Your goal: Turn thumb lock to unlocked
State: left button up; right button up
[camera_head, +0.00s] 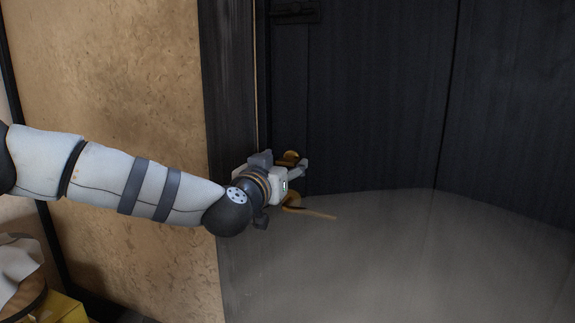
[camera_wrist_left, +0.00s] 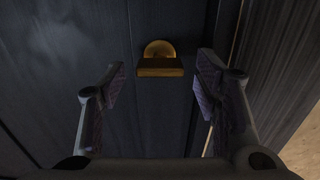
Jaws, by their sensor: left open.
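The brass thumb lock (camera_wrist_left: 160,66) shows in the left wrist view, on the dark door (camera_wrist_left: 60,50). It has a round plate behind a flat, roughly level tab. My left gripper (camera_wrist_left: 158,88) is open, with one finger to each side of the lock and apart from it. In the head view my left gripper (camera_head: 302,166) is at the dark door (camera_head: 380,90) near its left edge. Part of the brass lock (camera_head: 290,156) shows just behind the gripper there. My right gripper is not in view.
A brass door handle (camera_head: 312,212) sticks out to the right below my gripper. A dark door frame (camera_head: 230,90) and a clay wall (camera_head: 110,70) stand to the left. A dark metal latch (camera_head: 295,10) is higher on the door. A yellow box (camera_head: 65,308) is at the lower left.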

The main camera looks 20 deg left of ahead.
pick_arm(q)
jog(key=shift+w, duration=1.2)
jog(key=c, duration=1.2)
jog(key=shift+o, duration=0.2)
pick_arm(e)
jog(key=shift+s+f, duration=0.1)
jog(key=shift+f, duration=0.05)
